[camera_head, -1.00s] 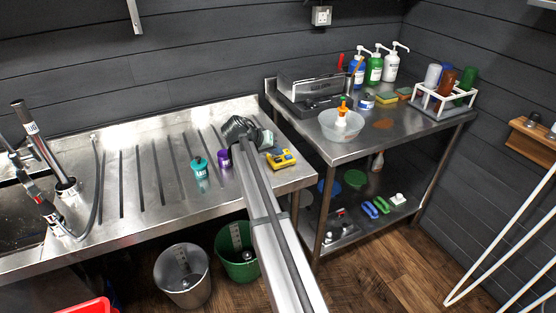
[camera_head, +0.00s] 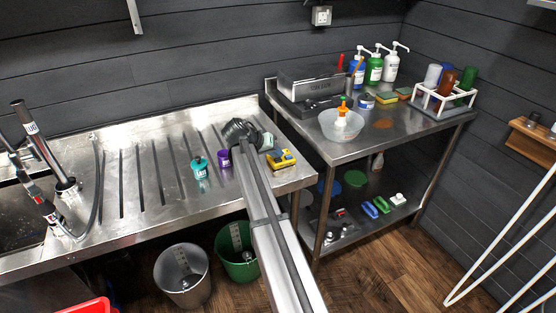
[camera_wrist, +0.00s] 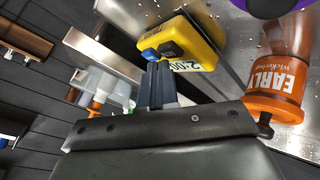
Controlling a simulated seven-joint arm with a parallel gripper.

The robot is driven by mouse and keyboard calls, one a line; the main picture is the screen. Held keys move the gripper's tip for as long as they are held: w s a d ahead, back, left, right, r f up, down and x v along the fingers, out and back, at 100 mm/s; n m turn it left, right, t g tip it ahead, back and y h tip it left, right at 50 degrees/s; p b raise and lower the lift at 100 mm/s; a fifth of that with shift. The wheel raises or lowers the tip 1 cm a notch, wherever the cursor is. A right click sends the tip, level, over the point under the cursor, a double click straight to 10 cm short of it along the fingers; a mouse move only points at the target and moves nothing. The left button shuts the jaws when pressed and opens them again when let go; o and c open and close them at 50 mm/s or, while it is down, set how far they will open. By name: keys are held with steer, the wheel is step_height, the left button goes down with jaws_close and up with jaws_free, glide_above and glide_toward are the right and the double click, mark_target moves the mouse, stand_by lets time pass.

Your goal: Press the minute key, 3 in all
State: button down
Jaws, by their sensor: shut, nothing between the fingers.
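A yellow timer (camera_head: 281,159) lies near the right end of the steel drainboard in the head view. In the wrist view the timer (camera_wrist: 190,42) shows large, with a blue key (camera_wrist: 149,54), a black key (camera_wrist: 171,49) and a display (camera_wrist: 188,66) that seems to read 2:00. Any marks on the keys are too small to read. My gripper (camera_wrist: 156,68) is shut and empty, its tips close to the blue key. Whether they touch it I cannot tell. In the head view my gripper is mostly hidden behind my wrist.
An orange pot marked EARLY (camera_wrist: 276,95) stands close by in the wrist view. A purple pot (camera_head: 224,158) and a teal pot (camera_head: 199,168) stand left of my arm. A pale block (camera_head: 267,140) lies behind the timer. The drainboard's left part (camera_head: 130,185) is clear.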

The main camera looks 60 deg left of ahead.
mark_target(276, 160)
steer(key=shift+f, duration=0.4)
stand_by(0.5)
steer(key=shift+r, duration=0.1)
stand_by(0.3)
steer(key=shift+r, duration=0.75)
steer(key=shift+r, duration=2.5)
